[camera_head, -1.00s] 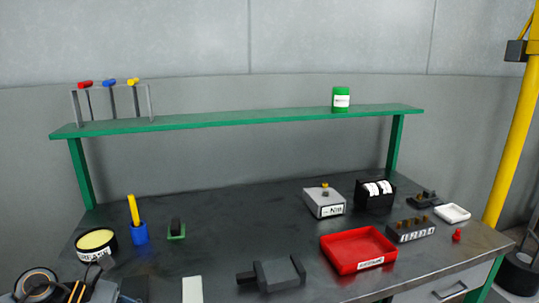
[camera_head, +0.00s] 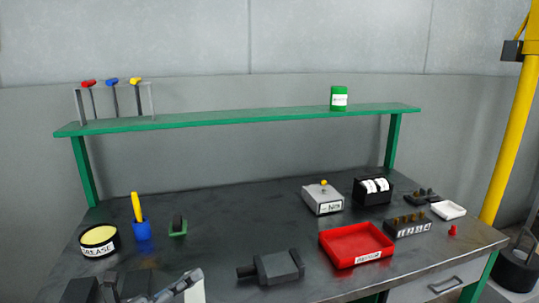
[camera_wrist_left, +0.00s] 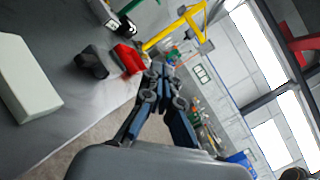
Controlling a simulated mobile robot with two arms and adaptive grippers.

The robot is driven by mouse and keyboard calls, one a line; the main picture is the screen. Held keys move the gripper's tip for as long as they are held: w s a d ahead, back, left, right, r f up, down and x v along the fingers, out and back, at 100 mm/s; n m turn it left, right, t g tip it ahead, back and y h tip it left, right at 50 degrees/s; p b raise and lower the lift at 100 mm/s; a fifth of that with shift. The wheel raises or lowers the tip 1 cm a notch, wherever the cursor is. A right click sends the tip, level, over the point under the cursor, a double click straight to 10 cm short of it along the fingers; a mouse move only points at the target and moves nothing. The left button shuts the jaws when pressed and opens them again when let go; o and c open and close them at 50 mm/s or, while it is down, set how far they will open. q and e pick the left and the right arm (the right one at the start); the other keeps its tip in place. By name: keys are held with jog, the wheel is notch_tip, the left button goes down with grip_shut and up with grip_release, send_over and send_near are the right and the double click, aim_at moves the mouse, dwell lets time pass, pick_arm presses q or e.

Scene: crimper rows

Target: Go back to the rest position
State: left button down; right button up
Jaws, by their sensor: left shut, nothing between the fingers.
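My left gripper (camera_head: 190,278) shows at the bottom left of the head view, low at the near side of the bench. Its tip overlaps the white block (camera_head: 195,289) in the picture; I cannot tell whether they touch. In the left wrist view the fingers (camera_wrist_left: 163,72) meet and nothing is between them. The white block also shows at the left of the wrist view (camera_wrist_left: 25,80). My right gripper is not in view.
The dark bench holds a grease tin (camera_head: 99,241), a blue cup (camera_head: 142,230), a grey vise-like block (camera_head: 272,268), a red tray (camera_head: 328,250) and a grey box (camera_head: 322,207). A green shelf (camera_head: 240,118) runs above. The bench middle is clear.

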pick_arm(q)
jog(key=s+a+f+n+y, duration=0.4)
jog(key=f+n+y, duration=0.35)
jog(key=n, duration=0.65)
jog(key=s+a+f+n+y, duration=0.3)
jog(key=a+f+n+y, duration=0.35)
jog(key=n, duration=0.75)
jog(key=s+d+f+n+g, duration=0.3)
jog(key=s+f+n+g, duration=0.15)
jog(key=s, duration=0.55)
jog(key=s+d+f+n+g, duration=0.3)
jog(key=s+f+g, duration=0.25)
jog(key=s, duration=0.45)
notch_tip(320, 180, down, 28)
jog(key=s+g, duration=0.1)
jog(key=s, duration=0.1)
jog(key=s+a+f+g, duration=0.1)
jog(key=s+a+f, duration=0.1)
jog(key=s+f, duration=1.3)
jog(key=shift+s+a+y, duration=0.4)
jog(key=shift+s, duration=0.25)
